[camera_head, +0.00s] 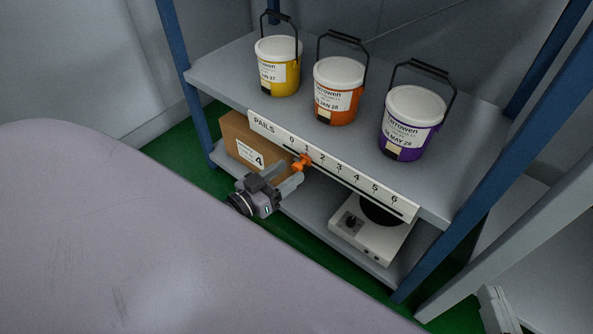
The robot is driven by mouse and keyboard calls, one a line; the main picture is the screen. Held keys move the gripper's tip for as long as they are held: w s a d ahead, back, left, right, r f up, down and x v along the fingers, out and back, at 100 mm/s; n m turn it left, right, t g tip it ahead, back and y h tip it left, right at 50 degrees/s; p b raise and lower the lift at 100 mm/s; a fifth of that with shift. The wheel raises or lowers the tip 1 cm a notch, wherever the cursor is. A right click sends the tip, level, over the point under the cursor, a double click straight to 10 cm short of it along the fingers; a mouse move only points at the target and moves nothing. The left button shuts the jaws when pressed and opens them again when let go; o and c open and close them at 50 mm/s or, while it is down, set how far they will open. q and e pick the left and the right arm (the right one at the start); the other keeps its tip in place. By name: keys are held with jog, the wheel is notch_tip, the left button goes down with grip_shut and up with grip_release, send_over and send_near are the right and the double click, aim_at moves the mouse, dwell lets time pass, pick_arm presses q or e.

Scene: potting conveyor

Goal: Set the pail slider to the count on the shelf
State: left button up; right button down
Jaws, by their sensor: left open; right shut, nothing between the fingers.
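The shelf holds three lidded pails: yellow (278,72), orange (337,95) and purple (408,127). The white slider scale (365,181), marked PAILS and 0 to 6, runs along the shelf's front edge. Its orange slider knob (302,160) stands at about the 1 mark. My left gripper (288,174) is open, its fingertips close below and in front of the knob; I cannot tell whether they touch it. What appears to be my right gripper (496,305) is partly visible at the lower right edge, empty and far from the scale.
A cardboard box (236,134) labelled 4 and a white device (365,234) with a dark round top stand on the lower shelf. Blue posts (196,112) frame the rack. A large pale surface (150,240) fills the lower left foreground.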

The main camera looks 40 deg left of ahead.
aim_at(295, 168)
pick_arm(q)
jog(key=shift+b+x, duration=0.5)
jog(key=shift+x, duration=1.25)
grip_shut()
